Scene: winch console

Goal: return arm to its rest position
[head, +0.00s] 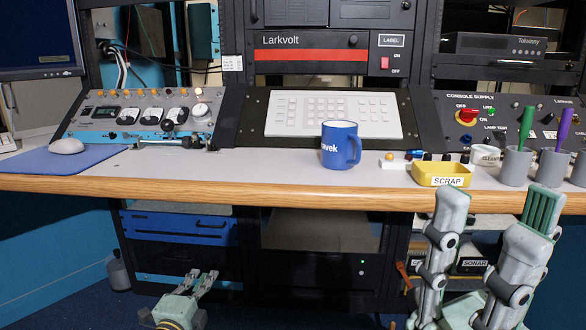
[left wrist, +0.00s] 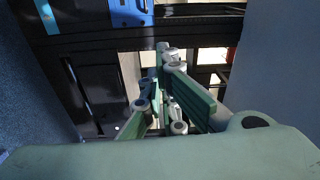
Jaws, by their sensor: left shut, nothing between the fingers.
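My left gripper (head: 199,277) is low in the head view, below the desk's front edge and in front of the black rack. It is shut with nothing held. The left wrist view shows its green-padded fingers (left wrist: 170,90) pointing toward the rack. My right gripper (head: 498,205) is large at the lower right of the head view. Its two fingers are wide apart with nothing between them, in front of the desk edge near the yellow scrap tray (head: 413,176).
The wood-edged desk (head: 250,193) carries a blue mug (head: 338,150), two grey cups with a green (head: 514,168) and a purple (head: 550,168) handle, and a mouse (head: 67,146). The winch panel (head: 120,116) stands behind. The desk's left-centre is clear.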

